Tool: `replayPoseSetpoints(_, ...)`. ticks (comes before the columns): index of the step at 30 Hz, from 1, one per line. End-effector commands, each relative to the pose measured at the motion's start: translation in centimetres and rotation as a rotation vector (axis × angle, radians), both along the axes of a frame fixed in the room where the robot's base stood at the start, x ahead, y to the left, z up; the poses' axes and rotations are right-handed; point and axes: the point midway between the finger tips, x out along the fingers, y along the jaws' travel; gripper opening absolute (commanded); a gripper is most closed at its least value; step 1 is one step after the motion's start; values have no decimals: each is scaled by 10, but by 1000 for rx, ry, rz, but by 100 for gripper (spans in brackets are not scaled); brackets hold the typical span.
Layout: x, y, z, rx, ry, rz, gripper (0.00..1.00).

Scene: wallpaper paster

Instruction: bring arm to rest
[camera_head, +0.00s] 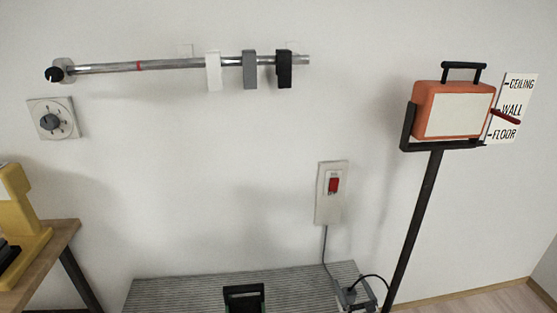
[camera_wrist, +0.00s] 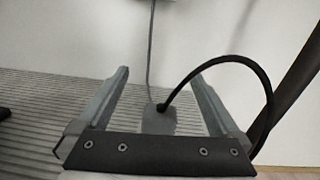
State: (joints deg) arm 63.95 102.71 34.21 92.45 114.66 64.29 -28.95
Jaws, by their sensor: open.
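In the wrist view my gripper (camera_wrist: 158,76) is open, with its two grey fingers apart and nothing held between them. It points toward the white wall, over the ribbed grey mat (camera_wrist: 30,95). A small grey cable box (camera_wrist: 158,121) shows between the fingers, beyond them; I see no contact. A black cable loops from that box past the right finger. I cannot make out my arm for certain in the head view.
In the head view, a dark frame-like object (camera_head: 245,298) shows at the bottom edge. An orange box (camera_head: 453,109) stands on a dark pole (camera_head: 413,230) at right. A wooden table (camera_head: 45,258) is at left. A rail (camera_head: 170,65), dial (camera_head: 50,120) and red switch (camera_head: 333,185) are on the wall.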

Motion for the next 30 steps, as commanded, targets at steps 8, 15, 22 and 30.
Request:
replayPoseSetpoints(8, 16, 55, 85, -225, -90, 345, 100)
replayPoseSetpoints(15, 5, 115, 152, -451, -153, 677, 100)
replayPoseSetpoints(22, -24, 164, 203, -678, -192, 970, 100)
replayPoseSetpoints(30, -70, 204, 253, -961, -213, 1271, 100)
